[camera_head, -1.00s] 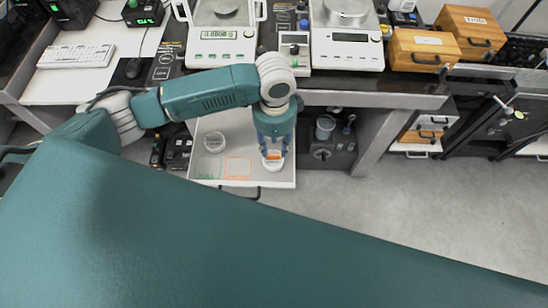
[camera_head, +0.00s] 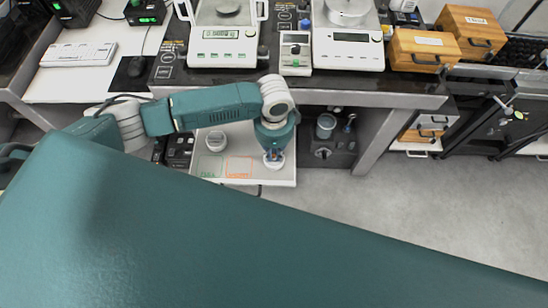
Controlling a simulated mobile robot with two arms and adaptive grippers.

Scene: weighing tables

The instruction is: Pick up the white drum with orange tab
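The white drum (camera_head: 275,164) stands on the pull-out tray (camera_head: 246,128) under the dark bench, near the tray's right side. Its orange tab is mostly hidden by my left gripper (camera_head: 273,156). The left gripper points down from above, right over the drum with its fingers around or at the drum's top. Its fingers are too covered to show whether they are closed on it. My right gripper is not in view.
The tray has a green-outlined square (camera_head: 209,167) and an orange-outlined square (camera_head: 238,168). Scales (camera_head: 348,48) and wooden boxes (camera_head: 424,48) stand on the bench (camera_head: 390,83) above. A large teal part of mine covers the lower picture.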

